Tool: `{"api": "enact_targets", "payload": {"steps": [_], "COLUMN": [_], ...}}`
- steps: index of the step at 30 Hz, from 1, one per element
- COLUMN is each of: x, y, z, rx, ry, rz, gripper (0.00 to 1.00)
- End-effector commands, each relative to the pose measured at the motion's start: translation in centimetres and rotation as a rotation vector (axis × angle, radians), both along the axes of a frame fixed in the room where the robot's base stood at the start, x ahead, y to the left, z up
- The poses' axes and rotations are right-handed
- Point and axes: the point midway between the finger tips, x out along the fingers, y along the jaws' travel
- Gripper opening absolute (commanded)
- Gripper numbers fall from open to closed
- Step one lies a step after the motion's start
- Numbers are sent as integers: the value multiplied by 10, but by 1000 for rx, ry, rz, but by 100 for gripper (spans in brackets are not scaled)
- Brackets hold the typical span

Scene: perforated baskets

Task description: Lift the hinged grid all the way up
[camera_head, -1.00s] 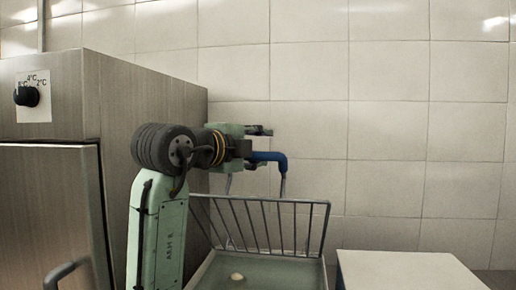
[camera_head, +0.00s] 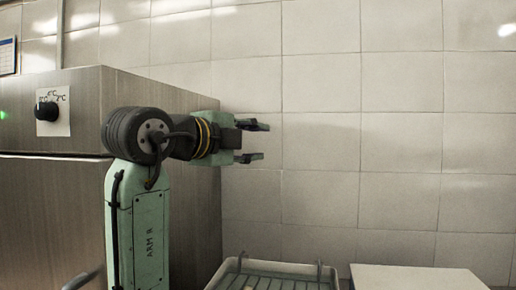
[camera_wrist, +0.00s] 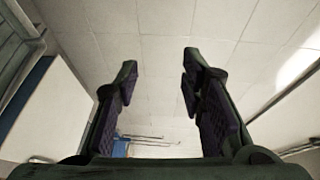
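The grey wire grid (camera_head: 275,271) shows low at the bottom edge of the head view, lying about level in the pale tray (camera_head: 285,266); its near part is cut off by the frame. My gripper (camera_head: 263,142) is well above the grid, pointing right, with its two fingers apart and nothing between them. In the wrist view my gripper (camera_wrist: 160,75) also shows open and empty, with tiled wall beyond. A small blue piece (camera_wrist: 120,149) with thin grey rods shows low behind the left finger; I cannot tell whether it belongs to the grid.
A steel cabinet (camera_head: 150,90) with a black knob (camera_head: 47,112) stands at the left, close behind my arm. A pale flat top (camera_head: 410,278) lies right of the tray. The tiled wall (camera_head: 400,150) is behind; the space right of my gripper is free.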

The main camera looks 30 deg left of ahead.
Motion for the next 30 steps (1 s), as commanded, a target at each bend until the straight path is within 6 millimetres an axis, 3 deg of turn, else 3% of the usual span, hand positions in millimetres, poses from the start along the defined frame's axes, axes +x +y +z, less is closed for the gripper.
{"api": "enact_targets", "payload": {"steps": [21,30], "x": [-38,-42], "y": [10,11], "z": [27,30], "rx": [-1,-1], "ry": [5,5], "rz": [-1,-2], "gripper": [36,36]}}
